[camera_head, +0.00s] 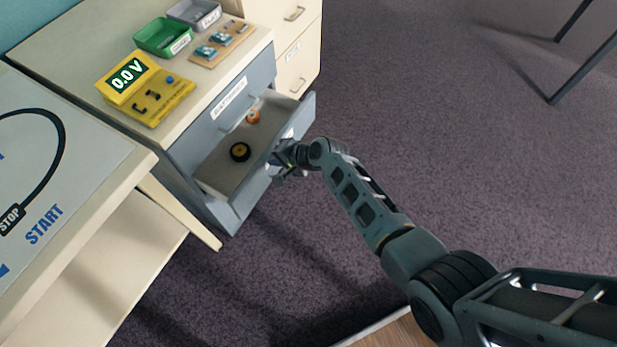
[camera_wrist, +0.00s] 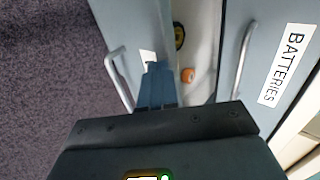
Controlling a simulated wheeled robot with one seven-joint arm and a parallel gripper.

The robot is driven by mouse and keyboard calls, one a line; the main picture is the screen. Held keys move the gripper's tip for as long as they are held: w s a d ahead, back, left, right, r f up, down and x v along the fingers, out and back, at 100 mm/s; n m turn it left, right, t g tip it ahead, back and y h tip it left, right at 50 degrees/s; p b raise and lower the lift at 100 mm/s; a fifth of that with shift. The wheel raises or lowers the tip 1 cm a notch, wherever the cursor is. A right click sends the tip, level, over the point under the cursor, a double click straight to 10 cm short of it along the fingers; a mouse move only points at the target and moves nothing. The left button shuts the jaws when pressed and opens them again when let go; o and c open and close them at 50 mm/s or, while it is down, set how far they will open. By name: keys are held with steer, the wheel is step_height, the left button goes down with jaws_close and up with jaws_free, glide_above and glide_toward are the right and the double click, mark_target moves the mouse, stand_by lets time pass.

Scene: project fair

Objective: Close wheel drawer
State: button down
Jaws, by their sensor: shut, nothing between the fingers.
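The wheel drawer (camera_head: 222,172) stands open below the upper drawer of a grey-blue cabinet. Inside it lie a black wheel with a yellow hub (camera_head: 240,152) and a small orange piece (camera_head: 253,117); both also show in the wrist view, the wheel (camera_wrist: 179,36) and the orange piece (camera_wrist: 187,76). My gripper (camera_head: 277,165) is at the outer side of the drawer front (camera_head: 296,118). In the wrist view its fingers (camera_wrist: 156,72) are shut and empty, over the drawer front beside its handle (camera_wrist: 117,78). They partly hide a white label. I cannot tell whether they touch the front.
The closed upper drawer carries a "BATTERIES" label (camera_wrist: 286,64) and a handle (camera_wrist: 244,60). On the cabinet top are a yellow meter (camera_head: 150,95), a green bin (camera_head: 162,38) and a grey bin (camera_head: 194,14). A table (camera_head: 110,165) stands at left.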

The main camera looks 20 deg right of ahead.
steer(key=w+a+b, duration=0.4)
steer(key=w+a, duration=0.2)
steer(key=w, duration=0.2)
steer(key=shift+w+a+b, duration=0.2)
steer(key=shift+w+b, duration=0.15)
steer(key=shift+w, duration=0.05)
